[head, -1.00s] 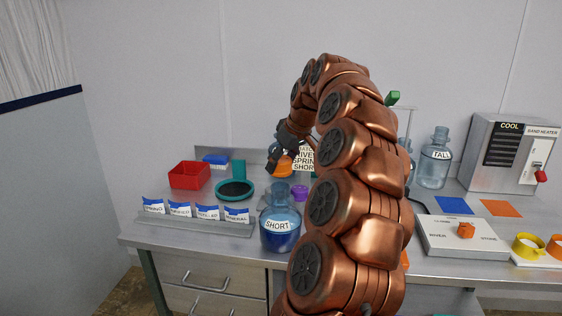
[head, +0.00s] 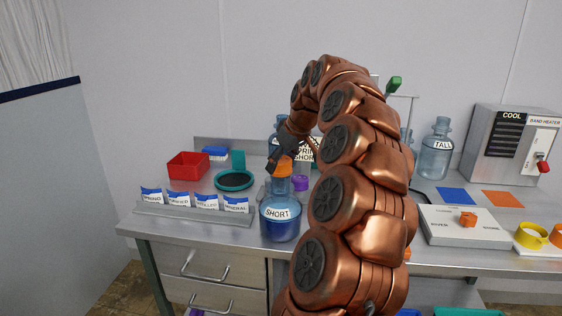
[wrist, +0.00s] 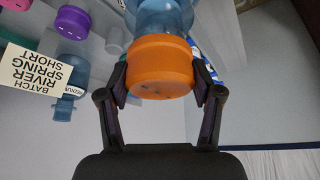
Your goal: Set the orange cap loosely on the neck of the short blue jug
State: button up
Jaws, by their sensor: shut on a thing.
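The short blue jug (head: 280,218), with a SHORT label, stands upright near the front edge of the metal bench in the head view. The orange cap (head: 283,167) is at the top of its neck. My gripper (head: 276,164) is shut on the cap, and its two fingers (wrist: 160,88) grip the cap's sides in the wrist view. The cap (wrist: 160,66) lines up with the jug's blue neck (wrist: 160,20) there. I cannot tell whether the cap rests on the neck or hangs just above it.
A purple cap (head: 300,183) stands close to the jug's right. A red bin (head: 188,165), a teal round dish (head: 234,180) and a rack of label cards (head: 195,216) are at left. A tall jug (head: 436,150) and a band heater (head: 515,145) stand at right.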

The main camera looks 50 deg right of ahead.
jog(key=shift+f+b, duration=0.85)
jog(key=shift+f, duration=0.45)
jog(key=o, duration=1)
jog(key=shift+r, duration=0.1)
jog(key=shift+r+p, duration=1.6)
jog(key=shift+r, duration=1.8)
